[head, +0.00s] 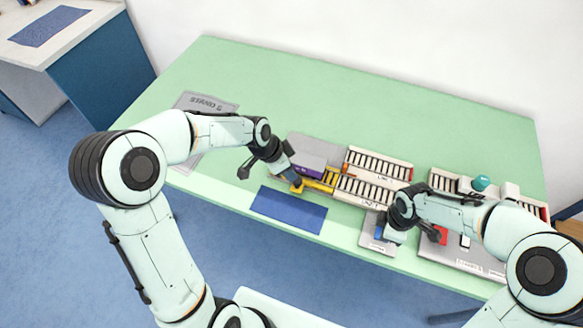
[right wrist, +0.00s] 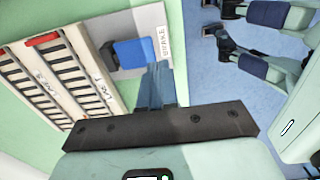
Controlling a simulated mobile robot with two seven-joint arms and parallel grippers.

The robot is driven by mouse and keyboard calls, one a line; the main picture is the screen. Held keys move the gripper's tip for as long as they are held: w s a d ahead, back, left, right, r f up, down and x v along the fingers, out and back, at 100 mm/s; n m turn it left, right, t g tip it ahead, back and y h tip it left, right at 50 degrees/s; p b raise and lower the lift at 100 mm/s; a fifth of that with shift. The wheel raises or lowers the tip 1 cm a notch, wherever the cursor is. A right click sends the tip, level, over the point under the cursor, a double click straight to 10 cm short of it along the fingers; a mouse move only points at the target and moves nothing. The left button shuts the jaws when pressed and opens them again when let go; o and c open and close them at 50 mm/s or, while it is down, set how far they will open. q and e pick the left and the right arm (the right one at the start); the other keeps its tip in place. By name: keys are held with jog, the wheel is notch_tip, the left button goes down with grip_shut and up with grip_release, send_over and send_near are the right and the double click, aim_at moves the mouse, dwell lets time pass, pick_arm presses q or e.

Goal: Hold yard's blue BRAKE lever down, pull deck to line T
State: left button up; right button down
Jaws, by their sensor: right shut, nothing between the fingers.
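The blue BRAKE lever (right wrist: 128,53) stands on a grey plate labelled BRAKE in the right wrist view; in the head view my right arm largely covers it. My right gripper (right wrist: 158,72) is shut and empty, its tips at the lever's edge; I cannot tell whether they touch. The right gripper is also in the head view (head: 387,236). My left gripper (head: 296,185) is at the left end of a yellow piece (head: 326,181), probably the deck; its fingers are too small to read. Two slatted lanes (right wrist: 84,70) carry labels too blurred to read surely.
A purple block (head: 306,170) and grey block lie behind the yellow piece. A blue mat (head: 288,209) lies at the front edge. A second panel (head: 470,252) with a red button (head: 437,234) stands at the right. The green table (head: 330,100) is clear at the back.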

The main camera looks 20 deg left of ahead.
pick_arm(q)
jog(key=shift+d+f, duration=0.1)
pick_arm(e)
notch_tip(320, 180, up, 10)
pick_arm(q)
jog(key=shift+s, duration=0.1)
dwell(0.6)
